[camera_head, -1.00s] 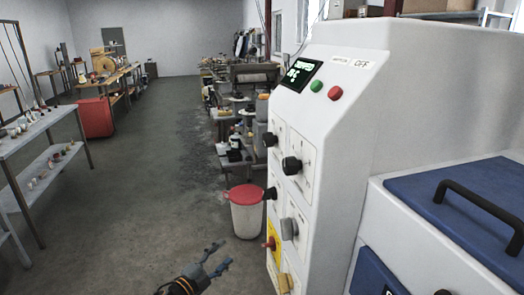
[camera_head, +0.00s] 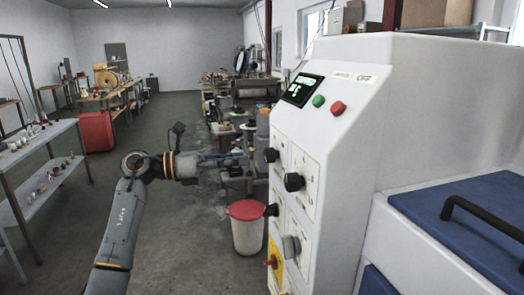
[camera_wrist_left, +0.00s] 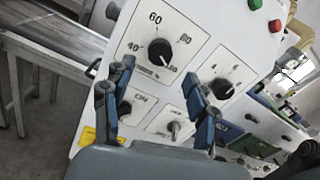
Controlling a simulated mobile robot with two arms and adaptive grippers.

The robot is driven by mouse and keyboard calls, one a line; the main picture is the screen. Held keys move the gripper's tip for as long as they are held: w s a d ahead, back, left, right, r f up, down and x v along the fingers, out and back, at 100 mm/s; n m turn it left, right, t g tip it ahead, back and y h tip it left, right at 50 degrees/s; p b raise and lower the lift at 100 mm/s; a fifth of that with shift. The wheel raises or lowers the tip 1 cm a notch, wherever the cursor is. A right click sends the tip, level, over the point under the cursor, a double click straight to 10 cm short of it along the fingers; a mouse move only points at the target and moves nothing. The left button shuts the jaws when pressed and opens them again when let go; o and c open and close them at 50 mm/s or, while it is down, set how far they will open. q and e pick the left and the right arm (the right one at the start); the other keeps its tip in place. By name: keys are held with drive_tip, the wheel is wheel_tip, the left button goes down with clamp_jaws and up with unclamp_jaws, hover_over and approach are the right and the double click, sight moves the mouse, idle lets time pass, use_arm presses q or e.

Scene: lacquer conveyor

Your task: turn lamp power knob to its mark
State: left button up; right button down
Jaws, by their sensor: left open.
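The white control panel (camera_head: 312,210) carries several knobs. In the left wrist view a black knob (camera_wrist_left: 160,52) sits on a plate numbered 40, 60 and 80; its small label is unreadable. It seems to be the upper left black knob (camera_head: 271,155) in the head view. Its pointer and any mark are too small to read. My left gripper (camera_head: 238,163) is open and empty, left of that knob and pointing at the panel. My right gripper is not in view.
Other knobs sit close by: a black one (camera_wrist_left: 222,87), another black one (camera_wrist_left: 123,110) and a grey one (camera_wrist_left: 174,130). A green button (camera_head: 318,100) and a red button (camera_head: 338,108) are above. A red-lidded bin (camera_head: 247,232) stands below my gripper.

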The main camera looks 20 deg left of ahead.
sight(265, 156)
use_arm(q)
drive_tip(key=p+x, duration=0.1)
drive_tip(key=x, duration=0.4)
drive_tip(key=shift+w+d+r+p, duration=0.1)
drive_tip(key=shift+w+d+p, duration=0.15)
drive_tip(key=shift+p, duration=0.1)
drive_tip(key=shift+w+d, duration=0.2)
drive_tip(key=shift+d, duration=0.2)
drive_tip(key=c, duration=1.1)
drive_tip(key=shift+c, duration=0.2)
